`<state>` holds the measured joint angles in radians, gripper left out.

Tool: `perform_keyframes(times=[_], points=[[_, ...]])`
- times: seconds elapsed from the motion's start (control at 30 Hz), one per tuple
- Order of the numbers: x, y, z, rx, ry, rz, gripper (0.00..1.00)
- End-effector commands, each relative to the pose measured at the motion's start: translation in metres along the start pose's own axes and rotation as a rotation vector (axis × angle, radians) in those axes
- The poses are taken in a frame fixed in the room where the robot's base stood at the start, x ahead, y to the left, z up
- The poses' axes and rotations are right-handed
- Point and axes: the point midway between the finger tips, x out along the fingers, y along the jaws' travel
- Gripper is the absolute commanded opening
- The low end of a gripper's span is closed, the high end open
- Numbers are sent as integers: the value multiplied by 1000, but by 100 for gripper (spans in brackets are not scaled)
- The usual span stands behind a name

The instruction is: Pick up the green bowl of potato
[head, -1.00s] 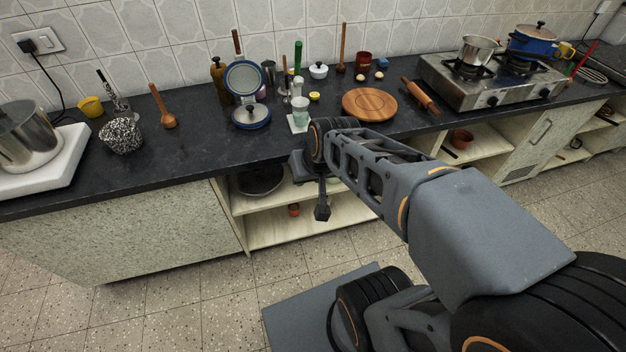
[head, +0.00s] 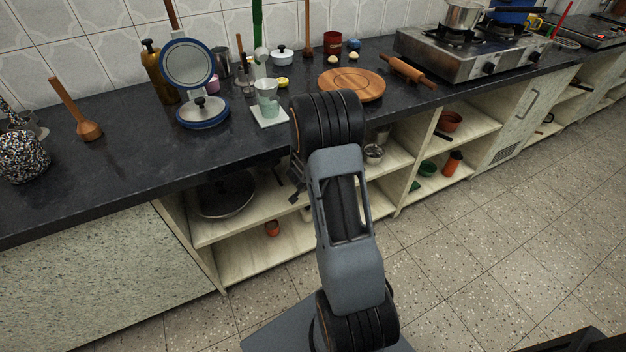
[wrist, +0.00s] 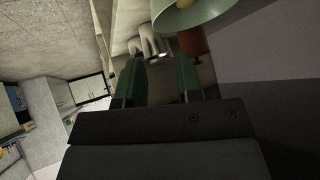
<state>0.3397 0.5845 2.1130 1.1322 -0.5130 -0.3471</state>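In the head view my gripper (head: 297,188) is partly hidden by my arm, in front of the open shelves and well left of that bowl. In the wrist view my gripper (wrist: 159,75) has its two fingers apart with nothing visibly held between them. A pale green, round-rimmed object (wrist: 190,14) is cut off at the top there; I cannot tell whether it is the same bowl.
The dark counter (head: 120,190) overhangs the open shelves. A large dark pan (head: 224,195) sits on the left shelf, a small orange pot (head: 272,228) below. A brown bowl (head: 449,121) is on the upper right shelf. The speckled floor (head: 480,270) is clear at right.

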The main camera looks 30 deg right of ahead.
Motion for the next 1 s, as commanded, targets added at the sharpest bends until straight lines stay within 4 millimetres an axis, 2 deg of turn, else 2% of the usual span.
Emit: perform_keyframes(times=[0.03, 0.2, 0.53, 0.8, 1.0], points=[[13, 2, 2, 2, 0, 4, 33], [40, 3, 0, 4, -1, 4, 33], [61, 1, 0, 2, -1, 0, 33], [97, 1, 3, 1, -1, -2, 33], [108, 0, 2, -1, -2, -2, 33]])
